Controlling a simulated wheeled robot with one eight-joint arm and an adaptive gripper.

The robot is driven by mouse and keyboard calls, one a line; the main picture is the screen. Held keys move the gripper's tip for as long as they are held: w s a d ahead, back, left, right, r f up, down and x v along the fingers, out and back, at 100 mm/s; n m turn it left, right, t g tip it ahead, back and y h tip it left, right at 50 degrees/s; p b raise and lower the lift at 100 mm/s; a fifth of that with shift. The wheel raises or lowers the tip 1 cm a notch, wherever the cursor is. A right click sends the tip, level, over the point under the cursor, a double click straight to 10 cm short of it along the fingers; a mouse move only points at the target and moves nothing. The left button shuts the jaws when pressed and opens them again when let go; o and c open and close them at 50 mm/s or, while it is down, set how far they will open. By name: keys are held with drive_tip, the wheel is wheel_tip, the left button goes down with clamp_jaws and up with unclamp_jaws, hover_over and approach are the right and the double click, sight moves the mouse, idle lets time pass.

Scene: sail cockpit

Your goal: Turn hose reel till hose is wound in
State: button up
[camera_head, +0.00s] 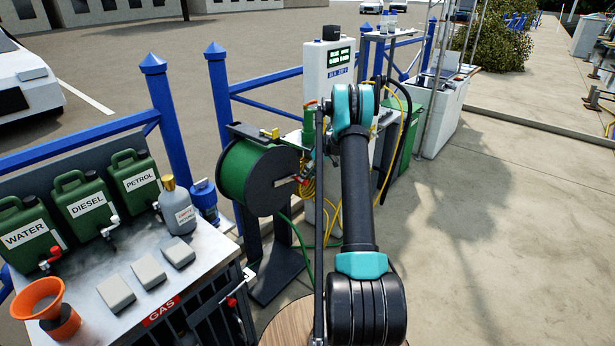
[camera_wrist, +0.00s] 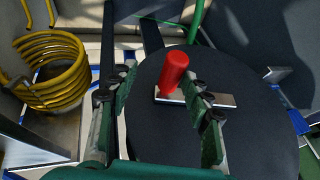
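The hose reel (camera_head: 283,182) stands by the blue fence, left of my arm in the head view, with green hose (camera_head: 240,172) wound on its drum. A green length of hose runs down from it toward the ground. In the wrist view the reel's dark round side (camera_wrist: 255,135) faces me. It carries a flat metal crank arm (camera_wrist: 222,100) with a red handle (camera_wrist: 173,72). My gripper (camera_wrist: 160,64) is open, its green fingers apart, with the red handle between them and nearer the right finger. Contact with the handle cannot be told.
A coiled yellow hose (camera_wrist: 50,70) is left of the gripper in the wrist view. In the head view, a bench (camera_head: 90,310) with green cans stands at left. A white pump post (camera_head: 330,75) stands behind my arm. Open paving (camera_head: 480,250) lies at right.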

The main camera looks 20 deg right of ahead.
drive_tip(key=shift+a, duration=0.15)
idle(0.4)
drive_tip(key=v, duration=1.2)
